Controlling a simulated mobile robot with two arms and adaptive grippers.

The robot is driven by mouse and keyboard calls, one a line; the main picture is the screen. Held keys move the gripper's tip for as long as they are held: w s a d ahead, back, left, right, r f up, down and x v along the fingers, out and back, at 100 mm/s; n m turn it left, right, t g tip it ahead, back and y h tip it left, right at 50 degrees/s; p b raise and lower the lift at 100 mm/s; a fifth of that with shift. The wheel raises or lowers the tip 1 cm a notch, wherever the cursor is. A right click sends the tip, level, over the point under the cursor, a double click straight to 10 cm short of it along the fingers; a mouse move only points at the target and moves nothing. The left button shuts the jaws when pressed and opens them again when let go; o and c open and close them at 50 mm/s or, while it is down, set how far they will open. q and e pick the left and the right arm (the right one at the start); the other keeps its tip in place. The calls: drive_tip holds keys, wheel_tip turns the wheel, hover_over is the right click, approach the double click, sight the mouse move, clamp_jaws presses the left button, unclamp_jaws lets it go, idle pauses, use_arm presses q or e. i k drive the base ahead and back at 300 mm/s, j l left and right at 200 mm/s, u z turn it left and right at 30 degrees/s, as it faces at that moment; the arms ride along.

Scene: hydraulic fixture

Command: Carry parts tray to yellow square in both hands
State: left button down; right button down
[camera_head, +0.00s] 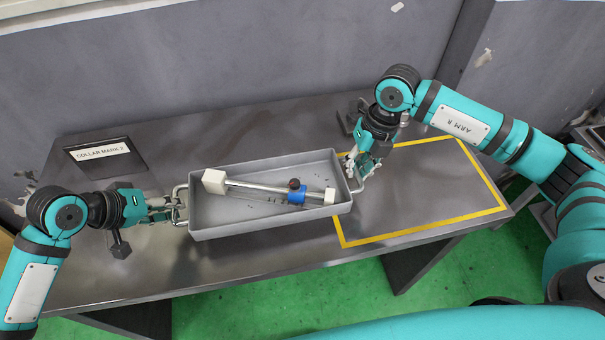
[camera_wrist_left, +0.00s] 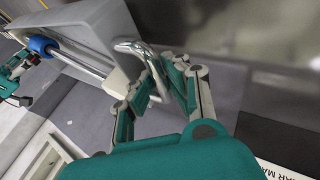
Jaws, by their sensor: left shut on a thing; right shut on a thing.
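The grey parts tray (camera_head: 262,228) is near the middle of the table in the head view, with a wire handle at each end. In it lies a metal rod (camera_head: 258,187) with white end blocks and a blue collar (camera_head: 296,195). My left gripper (camera_head: 178,207) is shut on the tray's left handle, which also shows in the left wrist view (camera_wrist_left: 140,50). My right gripper (camera_head: 357,172) is shut on the right handle. The yellow square (camera_head: 425,233) is a taped outline on the right of the table. The tray's right end overlaps its left edge in the picture; I cannot tell the tray's height.
The metal table (camera_head: 140,265) has bare room inside the yellow outline and at the front left. A dark stand with a "COLLAR MARK 2" label (camera_head: 100,151) is at the back left. A grey wall (camera_head: 240,60) runs behind the table.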

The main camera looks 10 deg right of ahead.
sight(408, 183)
drive_tip(key=l, duration=1.75)
